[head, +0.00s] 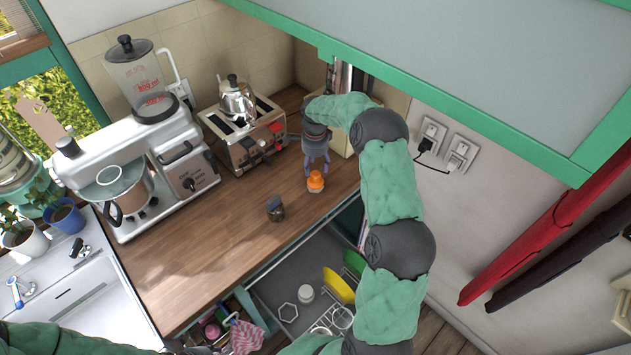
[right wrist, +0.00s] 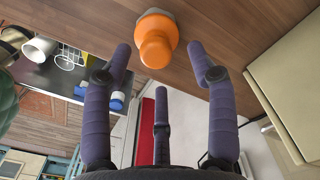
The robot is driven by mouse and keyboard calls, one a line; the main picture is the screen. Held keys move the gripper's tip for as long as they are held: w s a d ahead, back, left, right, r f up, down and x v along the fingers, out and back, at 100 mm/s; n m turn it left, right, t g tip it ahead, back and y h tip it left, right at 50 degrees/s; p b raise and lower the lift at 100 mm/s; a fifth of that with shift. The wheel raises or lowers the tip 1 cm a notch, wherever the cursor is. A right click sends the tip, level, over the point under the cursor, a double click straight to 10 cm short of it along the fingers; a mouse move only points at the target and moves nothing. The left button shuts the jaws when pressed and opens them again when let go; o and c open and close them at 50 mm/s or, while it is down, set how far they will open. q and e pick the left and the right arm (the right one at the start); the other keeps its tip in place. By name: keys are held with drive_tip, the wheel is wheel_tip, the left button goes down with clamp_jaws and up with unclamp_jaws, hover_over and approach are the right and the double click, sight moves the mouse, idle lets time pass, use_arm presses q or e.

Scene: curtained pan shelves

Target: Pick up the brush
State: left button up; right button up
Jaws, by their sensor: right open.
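A small orange object with a rounded knob (head: 315,182), which I take to be the brush, stands on the wooden counter near its right end. It also shows in the right wrist view (right wrist: 156,42), at the top middle, just beyond the fingertips. Its underside is hidden. My right gripper (head: 317,168) is just above and behind it, pointing down at the counter. In the right wrist view its purple fingers (right wrist: 159,58) are spread open with nothing between them. My left arm shows at the bottom left of the head view, but its gripper is not visible.
A toaster (head: 245,145) with a kettle (head: 237,100) stands left of the right gripper, beside a stand mixer (head: 140,170). A small dark-lidded jar (head: 275,208) sits left of the orange object. An open drawer (head: 280,265) with dishes is below. The counter's front middle is clear.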

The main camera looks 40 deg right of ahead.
sight(315, 173)
drive_tip(key=f, duration=0.4)
drive_tip(key=shift+s+a+f, duration=0.1)
drive_tip(key=shift+s+f, duration=0.1)
drive_tip(key=shift+f, duration=0.2)
drive_tip(key=shift+c, duration=0.3)
clamp_jaws()
